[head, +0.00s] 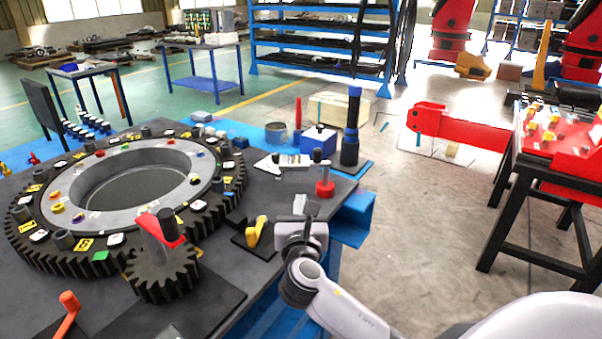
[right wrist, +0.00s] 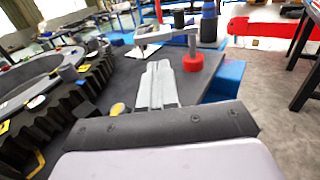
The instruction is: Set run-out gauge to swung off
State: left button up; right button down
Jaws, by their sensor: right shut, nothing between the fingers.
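The run-out gauge appears to be the red round base (head: 325,189) with a grey post and a pale arm (head: 289,161) near the table's right edge. The arm reaches left from the post toward the ring gear. In the right wrist view the red base (right wrist: 193,62) stands just beyond and right of my fingertips, with the pale arm (right wrist: 165,33) crossing ahead of them. My right gripper (head: 306,206) is shut and empty in front of the gauge, apart from it. Its closed fingers (right wrist: 157,85) show from behind in the wrist view. My left gripper is not in view.
A large toothed ring (head: 45,247) fills the table's left, with a small pinion (head: 163,277) before it. A yellow handle (head: 257,231) sits left of my right gripper. A dark cylinder (head: 350,145) and blue block (head: 318,138) stand behind the gauge.

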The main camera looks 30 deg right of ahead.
aim_at(301, 167)
jog(key=x, duration=1.3)
jog(key=shift+s+r, duration=0.1)
